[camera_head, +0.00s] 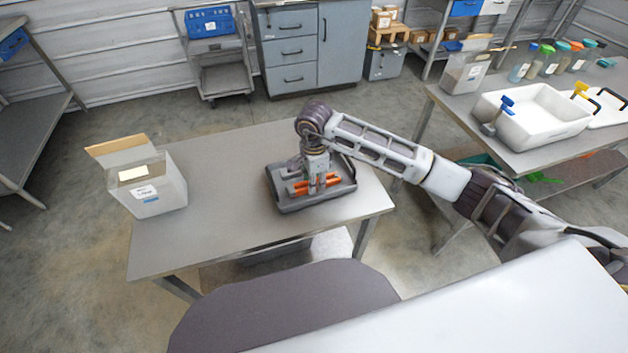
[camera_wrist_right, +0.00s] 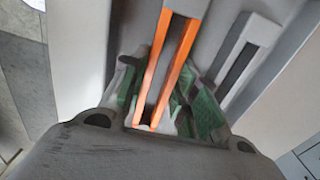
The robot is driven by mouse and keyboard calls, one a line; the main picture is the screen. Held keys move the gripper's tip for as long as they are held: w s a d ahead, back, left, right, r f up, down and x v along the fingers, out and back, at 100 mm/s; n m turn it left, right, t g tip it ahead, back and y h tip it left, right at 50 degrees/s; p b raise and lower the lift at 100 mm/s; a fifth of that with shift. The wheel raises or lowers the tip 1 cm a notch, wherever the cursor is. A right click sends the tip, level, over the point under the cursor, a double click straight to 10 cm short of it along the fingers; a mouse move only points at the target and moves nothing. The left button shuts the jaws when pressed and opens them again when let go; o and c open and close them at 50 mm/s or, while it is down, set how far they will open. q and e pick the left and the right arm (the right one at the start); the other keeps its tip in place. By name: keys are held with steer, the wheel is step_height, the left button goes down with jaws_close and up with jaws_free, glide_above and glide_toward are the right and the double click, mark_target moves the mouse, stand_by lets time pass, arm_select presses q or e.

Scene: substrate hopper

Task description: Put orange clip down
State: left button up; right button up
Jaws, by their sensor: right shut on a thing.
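The orange clip (camera_head: 328,180) is at my right gripper (camera_head: 316,186), low over or in the dark grey tray (camera_head: 322,203) on the grey table. In the right wrist view the orange clip (camera_wrist_right: 157,60) appears as two long orange arms. Its lower end lies between the green-padded fingers of my right gripper (camera_wrist_right: 165,102), which is shut on it. The gripper points down. I cannot tell whether the clip touches the tray floor. A grey forked piece (camera_wrist_right: 262,30) lies beside the clip in the wrist view. My left gripper is not in view.
A clear box (camera_head: 160,195) with a label and a tan lid flap stands at the table's left. The grey table (camera_head: 225,215) is bare between box and tray. A second table at the right holds a white tub (camera_head: 545,130) and several bottles.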

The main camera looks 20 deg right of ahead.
steer(key=shift+f, duration=0.15)
steer(key=o, duration=1)
steer(key=shift+r, duration=6.15)
